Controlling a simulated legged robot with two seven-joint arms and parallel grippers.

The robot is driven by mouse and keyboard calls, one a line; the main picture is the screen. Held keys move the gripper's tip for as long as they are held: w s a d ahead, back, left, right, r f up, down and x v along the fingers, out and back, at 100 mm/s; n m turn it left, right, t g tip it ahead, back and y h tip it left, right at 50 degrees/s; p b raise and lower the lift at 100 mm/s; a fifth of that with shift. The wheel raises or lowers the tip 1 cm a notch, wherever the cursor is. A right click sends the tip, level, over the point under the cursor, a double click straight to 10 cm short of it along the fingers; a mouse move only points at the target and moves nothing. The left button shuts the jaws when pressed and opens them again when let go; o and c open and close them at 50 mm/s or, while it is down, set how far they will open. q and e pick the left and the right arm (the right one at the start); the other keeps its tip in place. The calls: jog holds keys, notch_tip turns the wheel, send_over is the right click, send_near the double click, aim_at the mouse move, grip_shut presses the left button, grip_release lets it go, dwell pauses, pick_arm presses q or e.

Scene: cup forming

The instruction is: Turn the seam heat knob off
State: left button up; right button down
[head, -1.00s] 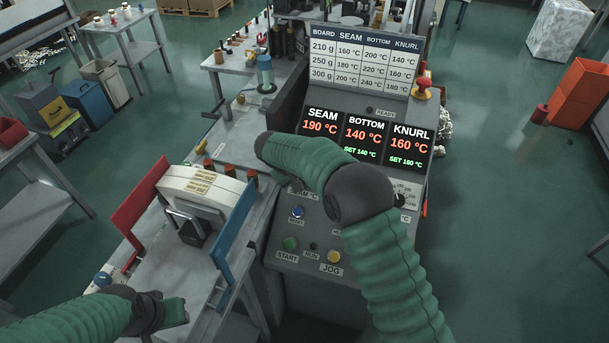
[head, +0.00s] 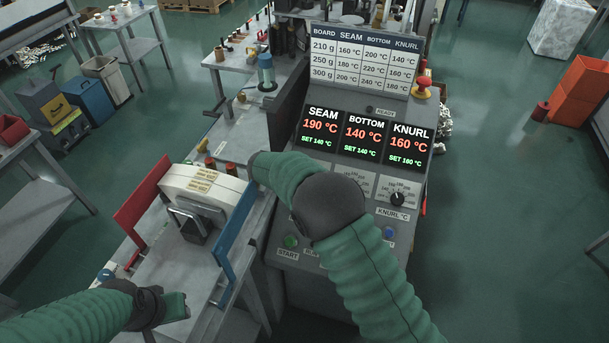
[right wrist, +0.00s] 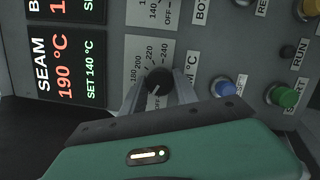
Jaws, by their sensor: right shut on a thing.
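The seam heat knob (right wrist: 157,82) is a round dark knob on a white dial in the right wrist view. Its short white mark points to the lower left in that picture; the exact setting is hard to read. My right gripper (right wrist: 158,90) is shut on the knob, with grey fingers on either side. In the head view my right forearm hides this gripper and the knob. The seam display (head: 321,126) reads 190 °C, set 140 °C; it also shows in the right wrist view (right wrist: 65,60). My left gripper (head: 176,306) is at the lower left, away from the panel, its opening unclear.
The knurl knob (head: 397,199) is right of my right arm. A blue button (right wrist: 223,88) and a green start button (right wrist: 283,97) are near the seam knob. A red emergency button (head: 423,88) is at the upper right. A white machine part (head: 200,188) stands left.

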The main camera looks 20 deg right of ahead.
jog(key=n+t, duration=0.1)
jog(key=n, duration=0.4)
jog(key=shift+a, duration=0.1)
dwell(0.4)
jog(key=c, duration=0.9)
grip_release()
